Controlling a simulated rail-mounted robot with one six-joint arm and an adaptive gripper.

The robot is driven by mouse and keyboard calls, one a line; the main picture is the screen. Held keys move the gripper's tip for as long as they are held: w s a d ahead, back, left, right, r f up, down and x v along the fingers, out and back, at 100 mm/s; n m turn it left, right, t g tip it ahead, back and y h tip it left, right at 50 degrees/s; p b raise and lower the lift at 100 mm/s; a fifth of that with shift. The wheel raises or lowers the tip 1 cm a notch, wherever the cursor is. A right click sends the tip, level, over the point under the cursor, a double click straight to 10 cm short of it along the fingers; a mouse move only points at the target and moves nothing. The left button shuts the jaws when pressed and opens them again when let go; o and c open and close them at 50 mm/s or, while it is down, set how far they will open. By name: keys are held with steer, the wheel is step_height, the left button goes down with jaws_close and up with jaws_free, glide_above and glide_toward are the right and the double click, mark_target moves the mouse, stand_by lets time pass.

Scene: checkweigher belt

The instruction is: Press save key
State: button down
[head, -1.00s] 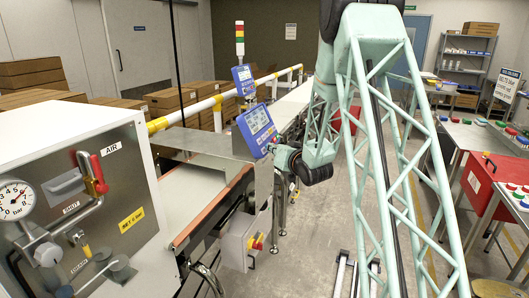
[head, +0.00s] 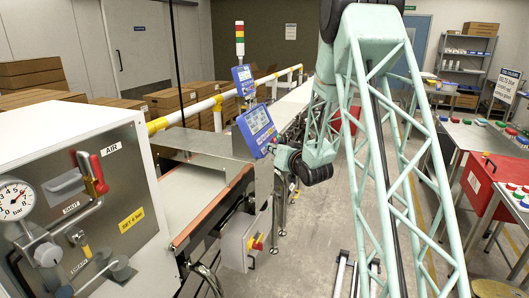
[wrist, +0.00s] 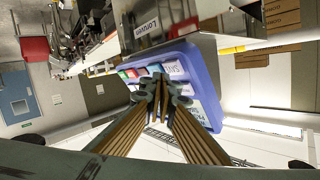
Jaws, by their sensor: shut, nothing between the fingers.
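The checkweigher's blue control panel (head: 256,124) stands on the machine beside the belt, its lit screen facing me. In the wrist view the panel (wrist: 205,92) is tilted and close in front of my gripper. It carries a row of keys, some coloured and some white, and a pale key (wrist: 174,68) has lettering that looks like SAVE. My gripper (wrist: 160,82) is shut and empty, its fingertips in front of the panel's key row beside that pale key. I cannot tell whether they touch it. The fingers hide part of the panel. In the head view my gripper (head: 276,146) is at the panel's lower right edge.
A second, smaller blue display (head: 243,79) is behind the panel, under a signal light (head: 240,38). A metal cover (head: 205,145) and the belt (head: 195,190) are to the left. A grey box with a red-and-yellow button (head: 257,241) hangs below.

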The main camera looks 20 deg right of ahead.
steer(key=shift+w+a+f+b, duration=0.4)
steer(key=shift+w+a+b, duration=0.15)
steer(key=shift+b, duration=0.35)
stand_by(1.3)
steer(key=shift+s+d+r, duration=0.1)
steer(key=shift+s+d, duration=0.05)
stand_by(0.3)
steer(key=shift+s+d+r, duration=0.3)
steer(key=shift+s+d, duration=0.1)
steer(key=shift+s+d, duration=0.1)
stand_by(0.4)
steer(key=s+d+r, duration=0.2)
steer(key=s+d, duration=0.1)
steer(key=shift+r, duration=0.15)
stand_by(0.6)
stand_by(0.3)
steer(key=shift+s+d+r, duration=0.7)
steer(key=shift+s+d, duration=0.2)
steer(key=shift+s, duration=0.05)
steer(key=shift+s+d+r, duration=0.65)
steer(key=shift+s+d, duration=0.25)
steer(key=shift+s, duration=0.05)
